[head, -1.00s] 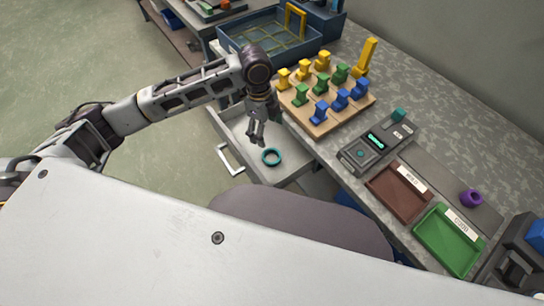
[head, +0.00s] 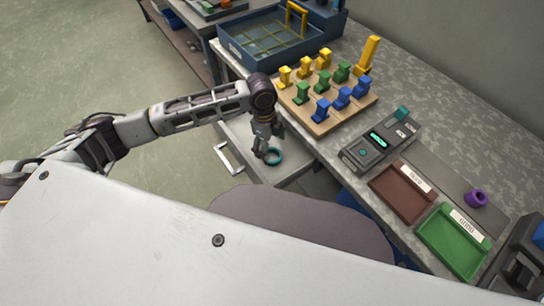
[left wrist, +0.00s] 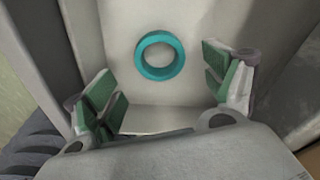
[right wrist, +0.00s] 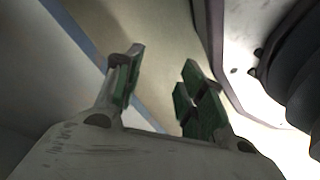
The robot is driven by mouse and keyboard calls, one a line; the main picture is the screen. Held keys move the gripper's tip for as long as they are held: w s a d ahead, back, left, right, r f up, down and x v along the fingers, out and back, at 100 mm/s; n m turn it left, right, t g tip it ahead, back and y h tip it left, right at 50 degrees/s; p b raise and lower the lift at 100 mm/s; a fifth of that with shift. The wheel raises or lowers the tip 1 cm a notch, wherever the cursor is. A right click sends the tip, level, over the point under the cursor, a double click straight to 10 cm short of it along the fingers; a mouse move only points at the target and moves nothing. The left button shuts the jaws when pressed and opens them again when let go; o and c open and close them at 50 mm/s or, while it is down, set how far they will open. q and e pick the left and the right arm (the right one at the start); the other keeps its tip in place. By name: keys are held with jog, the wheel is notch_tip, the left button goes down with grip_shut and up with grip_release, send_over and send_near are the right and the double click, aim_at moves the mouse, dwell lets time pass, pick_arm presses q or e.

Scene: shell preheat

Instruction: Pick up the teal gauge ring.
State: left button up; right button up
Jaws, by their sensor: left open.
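The teal gauge ring (head: 275,157) lies flat in the open pale drawer (head: 292,170) below the bench front. It shows whole in the left wrist view (left wrist: 160,55), on the drawer floor. My left gripper (head: 266,155) is at the drawer, just to the left of the ring and partly in front of it in the head view. Its green-padded fingers (left wrist: 160,88) are spread apart with nothing between them, and the ring appears beyond them. My right gripper (right wrist: 155,85) shows only in its own wrist view, with its fingers apart and empty.
On the bench stand a wooden board (head: 318,127) with yellow, green and blue pieces, a grey gauge device (head: 365,153), a brown tray (head: 382,187), a green tray (head: 432,235) and a purple ring (head: 476,198). A blue bin (head: 245,55) sits at the back. The drawer walls surround the teal ring.

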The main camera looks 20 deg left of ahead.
aim_at(272, 158)
pick_arm(q)
jog(key=shift+f, duration=0.15)
pick_arm(e)
jog(key=shift+w+d, duration=0.1)
jog(key=shift+w, duration=0.05)
pick_arm(q)
jog(key=shift+f, duration=0.5)
notch_tip(272, 158, down, 2)
jog(key=shift+d+f+b, duration=0.15)
jog(key=shift+b, duration=0.35)
jog(key=shift+d+f, duration=0.1)
jog(key=shift+f, duration=0.65)
pick_arm(e)
jog(key=r, duration=0.1)
jog(key=w+a+r, duration=0.1)
jog(key=r, duration=0.1)
jog(key=shift+w+a, duration=0.3)
jog(key=shift+a, duration=0.05)
jog(key=shift+w, duration=0.15)
pick_arm(q)
jog(key=c, duration=1.1)
pick_arm(e)
jog(key=shift+d, duration=0.25)
